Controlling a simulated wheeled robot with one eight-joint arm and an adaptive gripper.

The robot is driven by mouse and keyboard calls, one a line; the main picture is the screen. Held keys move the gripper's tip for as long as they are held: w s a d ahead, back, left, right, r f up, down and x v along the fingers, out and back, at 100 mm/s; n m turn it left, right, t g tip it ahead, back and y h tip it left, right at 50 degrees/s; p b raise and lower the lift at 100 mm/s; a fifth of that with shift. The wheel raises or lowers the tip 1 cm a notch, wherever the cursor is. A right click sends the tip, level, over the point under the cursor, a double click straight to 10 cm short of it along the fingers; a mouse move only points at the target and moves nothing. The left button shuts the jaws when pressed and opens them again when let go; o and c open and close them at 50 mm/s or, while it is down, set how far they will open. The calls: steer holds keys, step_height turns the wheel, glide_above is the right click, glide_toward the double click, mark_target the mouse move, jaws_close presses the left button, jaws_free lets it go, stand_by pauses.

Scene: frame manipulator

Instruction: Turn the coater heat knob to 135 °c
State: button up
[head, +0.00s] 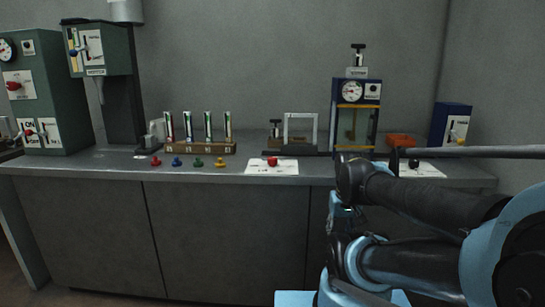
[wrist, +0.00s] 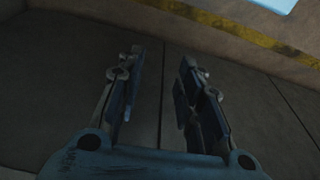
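I cannot read which unit is the coater. A dark green cabinet (head: 52,105) at the far left carries a round gauge (head: 7,50), a red knob (head: 14,86) on a white plate, and a lower panel marked ON. Beside it, a raised green unit (head: 108,62) has a blue-handled control (head: 76,51) on a white scale plate. My gripper (wrist: 160,78) is open and empty in the wrist view, over a dark surface and away from any knob.
A long grey counter (head: 105,165) runs along the wall. It holds a rack of tubes (head: 200,148), several small coloured knobs, a clear-fronted blue press with a gauge (head: 352,92), and an orange tray (head: 401,141). My arm covers the right foreground.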

steer(key=shift+o, duration=1.4)
steer(key=shift+w, duration=0.1)
steer(key=shift+o, duration=1.1)
step_height(320, 180, up, 2)
steer(key=shift+a+n, duration=0.1)
steer(key=shift+n, duration=0.2)
step_height(320, 180, up, 29)
steer(key=n+g, duration=0.2)
steer(key=n, duration=1.8)
glide_above(272, 157)
step_height(272, 157, down, 17)
steer(key=shift+f, duration=0.1)
steer(key=c, duration=1.1)
